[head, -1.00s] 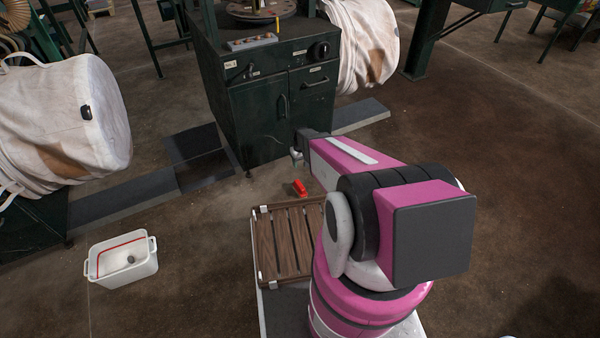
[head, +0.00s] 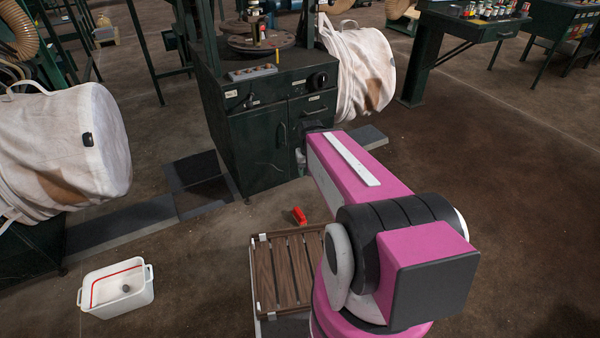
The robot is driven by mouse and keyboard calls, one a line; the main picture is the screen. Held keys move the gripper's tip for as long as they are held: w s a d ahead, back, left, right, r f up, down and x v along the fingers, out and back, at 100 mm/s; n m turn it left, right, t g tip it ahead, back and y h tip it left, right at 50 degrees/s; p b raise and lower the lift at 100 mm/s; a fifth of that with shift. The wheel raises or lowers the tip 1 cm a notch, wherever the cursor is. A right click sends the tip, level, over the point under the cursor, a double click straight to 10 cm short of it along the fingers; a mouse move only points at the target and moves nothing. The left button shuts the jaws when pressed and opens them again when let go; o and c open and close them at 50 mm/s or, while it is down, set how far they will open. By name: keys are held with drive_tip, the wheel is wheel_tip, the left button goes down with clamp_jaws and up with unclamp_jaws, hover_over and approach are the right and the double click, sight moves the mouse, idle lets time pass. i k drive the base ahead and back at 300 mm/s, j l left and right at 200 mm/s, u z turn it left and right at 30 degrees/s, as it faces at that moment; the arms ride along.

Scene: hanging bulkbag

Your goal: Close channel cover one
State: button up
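A grey strip of floor channel (head: 125,222) runs from the left past the cabinet's foot and shows again right of it (head: 368,137). I cannot tell which part is cover one, or whether the dark patch is an open gap. My gripper (head: 300,162) is small, pointing down in front of the cabinet's right side, apart from the panel. Its fingers are too small to read, and no held object shows.
A dark green cabinet (head: 262,125) stands right of the panel. White bulk bags hang left (head: 65,145) and right (head: 360,70). A white tub (head: 118,290), a red object (head: 299,216) and a slatted wooden rack (head: 285,270) are nearer. Floor between tub and rack is clear.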

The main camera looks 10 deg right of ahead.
sight(188, 170)
drive_tip(key=i+j, duration=0.1)
drive_tip(key=j, duration=0.25)
drive_tip(key=i+j, duration=0.1)
drive_tip(key=j, duration=0.25)
drive_tip(key=i+j, duration=0.1)
drive_tip(key=j, duration=0.2)
drive_tip(key=i+j, duration=0.1)
drive_tip(key=j, duration=0.25)
drive_tip(key=u, duration=0.05)
